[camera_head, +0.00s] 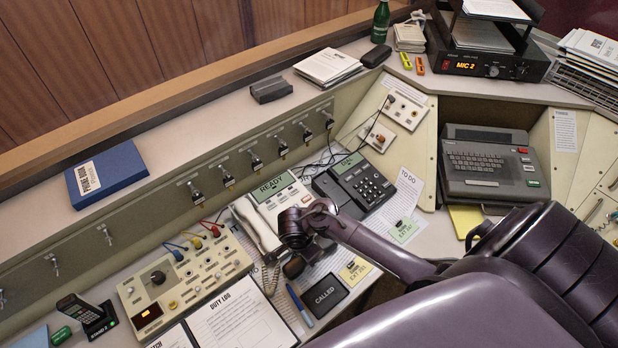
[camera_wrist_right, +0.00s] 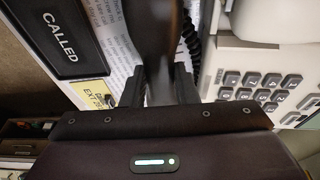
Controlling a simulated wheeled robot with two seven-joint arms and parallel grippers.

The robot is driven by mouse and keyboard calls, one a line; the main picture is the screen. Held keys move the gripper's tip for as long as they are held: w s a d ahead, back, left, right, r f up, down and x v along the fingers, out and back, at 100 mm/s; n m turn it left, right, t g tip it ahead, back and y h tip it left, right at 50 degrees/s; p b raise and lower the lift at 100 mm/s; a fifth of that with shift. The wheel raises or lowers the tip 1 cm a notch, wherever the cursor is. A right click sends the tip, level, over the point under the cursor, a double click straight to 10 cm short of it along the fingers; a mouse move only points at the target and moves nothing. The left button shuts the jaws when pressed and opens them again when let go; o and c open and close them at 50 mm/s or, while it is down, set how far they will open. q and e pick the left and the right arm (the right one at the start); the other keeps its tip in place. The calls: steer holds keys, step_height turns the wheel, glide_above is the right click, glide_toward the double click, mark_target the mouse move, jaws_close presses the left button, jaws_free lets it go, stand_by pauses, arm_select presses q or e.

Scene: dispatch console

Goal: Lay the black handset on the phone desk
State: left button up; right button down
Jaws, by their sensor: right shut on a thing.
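My right gripper (camera_head: 292,258) is over the desk beside the cream phone (camera_head: 270,200). In the wrist view my right gripper (camera_wrist_right: 160,88) is shut on a long dark piece, the black handset (camera_wrist_right: 153,40), held between both fingers. In the head view my wrist hides most of it; a dark rounded end (camera_head: 293,268) shows below the wrist. Whether it touches the desk I cannot tell. The black phone (camera_head: 370,187) with its keypad stands to the right of the cream phone. My left gripper is not in view.
A cream handset (camera_head: 256,228) lies on the cream phone, with a coiled cord near my gripper. A black CALLED pad (camera_head: 325,295), a yellow note (camera_head: 355,270) and a blue pen (camera_head: 300,306) lie close by. A cordless phone (camera_head: 75,308) stands at far left.

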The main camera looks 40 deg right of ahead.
steer(key=shift+f, duration=0.15)
steer(key=c, duration=1.1)
jaws_free()
steer(key=shift+r, duration=0.2)
steer(key=v, duration=1.1)
steer(key=shift+a+r+p, duration=0.15)
steer(key=shift+r+p, duration=0.2)
steer(key=shift+r, duration=0.05)
